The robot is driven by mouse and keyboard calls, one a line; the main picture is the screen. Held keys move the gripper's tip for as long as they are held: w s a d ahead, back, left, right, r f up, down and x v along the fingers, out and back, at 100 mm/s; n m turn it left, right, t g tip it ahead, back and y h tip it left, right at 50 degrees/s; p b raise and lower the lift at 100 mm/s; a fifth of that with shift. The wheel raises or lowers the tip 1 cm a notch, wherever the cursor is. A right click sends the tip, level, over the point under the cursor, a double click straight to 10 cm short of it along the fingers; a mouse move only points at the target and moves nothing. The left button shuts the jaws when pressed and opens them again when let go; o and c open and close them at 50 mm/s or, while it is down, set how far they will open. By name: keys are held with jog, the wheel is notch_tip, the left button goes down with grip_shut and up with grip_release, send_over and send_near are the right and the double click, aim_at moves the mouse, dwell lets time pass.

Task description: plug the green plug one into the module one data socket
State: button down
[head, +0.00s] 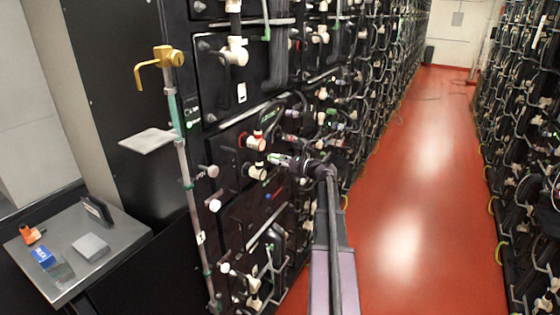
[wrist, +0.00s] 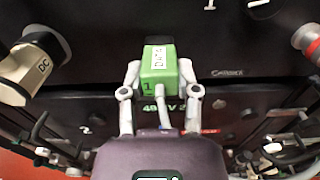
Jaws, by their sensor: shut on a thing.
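The green plug (wrist: 158,72), marked DATA and 1, sits between the two light fingers of my gripper (wrist: 160,84) in the wrist view. The fingers are shut on its sides, and a pale cable runs from it back towards my wrist. A dark rounded part (wrist: 164,42), perhaps the socket, shows just beyond the plug's far end. I cannot tell whether the plug touches it or is inside it. In the head view my gripper (head: 288,162) is at the black module front (head: 232,152), and the plug shows small and green at its tip (head: 272,158).
A large cream connector marked DC (wrist: 32,65) is at the left of the wrist view; a red-ringed one (wrist: 309,40) is at the right. In the head view, a grey side table (head: 130,245) holds small items. The red aisle floor (head: 420,200) is clear.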

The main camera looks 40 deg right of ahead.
jog(key=shift+c, duration=1.3)
grip_release()
jog(key=shift+w, duration=0.15)
jog(key=shift+s, duration=0.2)
jog(key=v, duration=1.1)
jog(key=shift+s, duration=0.35)
jog(key=shift+d, duration=0.1)
jog(key=shift+c, duration=0.2)
